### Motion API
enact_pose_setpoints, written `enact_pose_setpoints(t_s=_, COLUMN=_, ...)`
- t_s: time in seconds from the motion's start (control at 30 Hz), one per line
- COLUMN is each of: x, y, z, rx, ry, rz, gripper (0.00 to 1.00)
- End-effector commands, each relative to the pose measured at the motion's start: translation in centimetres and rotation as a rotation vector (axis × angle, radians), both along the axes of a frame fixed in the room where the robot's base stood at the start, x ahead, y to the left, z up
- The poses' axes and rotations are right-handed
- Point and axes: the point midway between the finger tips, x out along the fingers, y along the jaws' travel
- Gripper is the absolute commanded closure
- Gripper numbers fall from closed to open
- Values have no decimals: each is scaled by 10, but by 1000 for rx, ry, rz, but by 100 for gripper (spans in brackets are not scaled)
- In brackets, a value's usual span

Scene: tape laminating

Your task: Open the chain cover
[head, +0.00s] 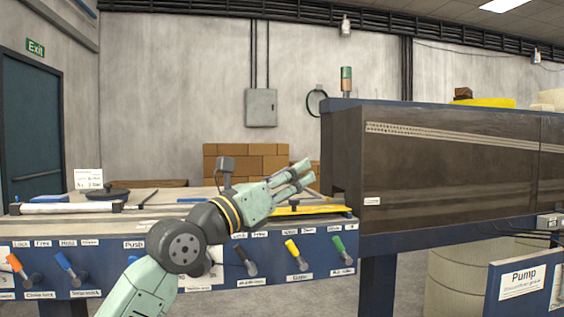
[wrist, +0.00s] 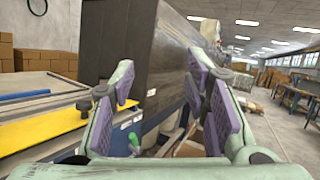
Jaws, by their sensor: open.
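A large dark brown cover (head: 450,160) with a pale perforated strip near its top encloses the machine on the right; I take it as the chain cover, though no label I can read says so. Its face hangs flat and looks closed. In the wrist view the dark cover (wrist: 140,60) stands beyond my fingers. My gripper (head: 308,172) is open and empty, just left of the cover's near end, above the bench. In the wrist view my gripper (wrist: 162,78) has its purple pads wide apart, with nothing between them. I cannot tell whether a fingertip touches the cover.
A blue bench front (head: 210,255) carries several coloured levers. A yellow plate (head: 310,210) lies below my gripper. A Pump sign (head: 524,283) and a pale barrel (head: 455,285) stand below the cover. In the wrist view, open floor (wrist: 270,125) lies at right.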

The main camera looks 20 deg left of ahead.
Motion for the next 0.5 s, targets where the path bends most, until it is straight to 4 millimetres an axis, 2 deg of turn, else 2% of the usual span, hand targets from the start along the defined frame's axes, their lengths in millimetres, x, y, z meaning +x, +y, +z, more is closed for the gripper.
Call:
enact_pose_setpoints(t_s=0.2, x=-21, y=-16, z=21, rx=-70, ry=-63, rz=-79, gripper=58)
enact_pose_setpoints(t_s=0.5, x=-32, y=-22, z=30, rx=-102, ry=-90, rz=-115, gripper=58)
